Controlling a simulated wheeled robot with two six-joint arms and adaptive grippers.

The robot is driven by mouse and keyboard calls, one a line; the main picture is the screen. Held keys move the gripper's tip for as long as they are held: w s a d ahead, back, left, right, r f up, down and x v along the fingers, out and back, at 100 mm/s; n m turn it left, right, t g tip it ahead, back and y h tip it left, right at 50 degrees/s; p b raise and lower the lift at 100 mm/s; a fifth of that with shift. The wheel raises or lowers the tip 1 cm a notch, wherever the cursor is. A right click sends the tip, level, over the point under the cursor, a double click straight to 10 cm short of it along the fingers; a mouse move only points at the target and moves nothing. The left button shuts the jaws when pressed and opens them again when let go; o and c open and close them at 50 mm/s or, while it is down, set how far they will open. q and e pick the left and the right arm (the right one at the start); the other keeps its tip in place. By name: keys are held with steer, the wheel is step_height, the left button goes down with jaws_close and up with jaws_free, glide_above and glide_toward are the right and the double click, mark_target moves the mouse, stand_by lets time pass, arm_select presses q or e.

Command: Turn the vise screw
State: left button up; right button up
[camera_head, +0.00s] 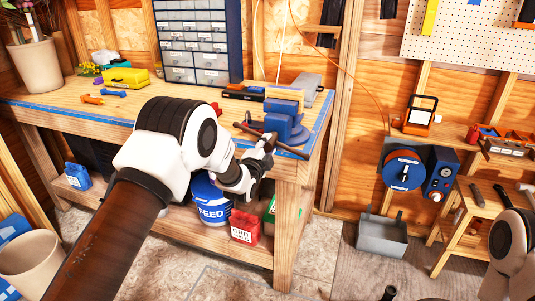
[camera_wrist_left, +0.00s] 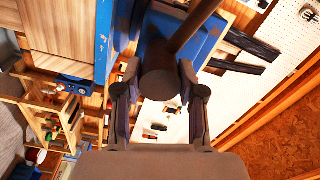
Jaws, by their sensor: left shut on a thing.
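The blue vise (camera_head: 286,122) is mounted at the right front corner of the workbench (camera_head: 60,104). Its dark screw head and handle bar (camera_head: 292,150) stick out toward me, with the bar slanting down to the right. My left gripper (camera_head: 267,142) is at the screw end, in front of the vise. In the left wrist view, its two fingers (camera_wrist_left: 160,72) are closed around the dark round screw head (camera_wrist_left: 160,88), and the bar (camera_wrist_left: 198,22) runs up to the right. The blue vise body (camera_wrist_left: 200,45) shows behind.
A parts cabinet (camera_head: 197,40), a yellow box (camera_head: 126,77) and a flower pot (camera_head: 36,66) stand on the bench. A feed bucket (camera_head: 212,205) and a red can (camera_head: 244,227) are below. A metal bin (camera_head: 382,236) stands on the floor at right.

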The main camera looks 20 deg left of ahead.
arm_select(q)
steer(key=m+b, duration=0.2)
steer(key=m, duration=0.1)
steer(key=shift+f+m+b, duration=0.3)
steer(key=shift+m+b, duration=0.9)
steer(key=shift+m, duration=0.6)
steer(key=o, duration=1.1)
steer(key=shift+r, duration=0.2)
steer(key=shift+s, duration=0.1)
steer(key=s, duration=1.2)
steer(key=shift+a, duration=0.25)
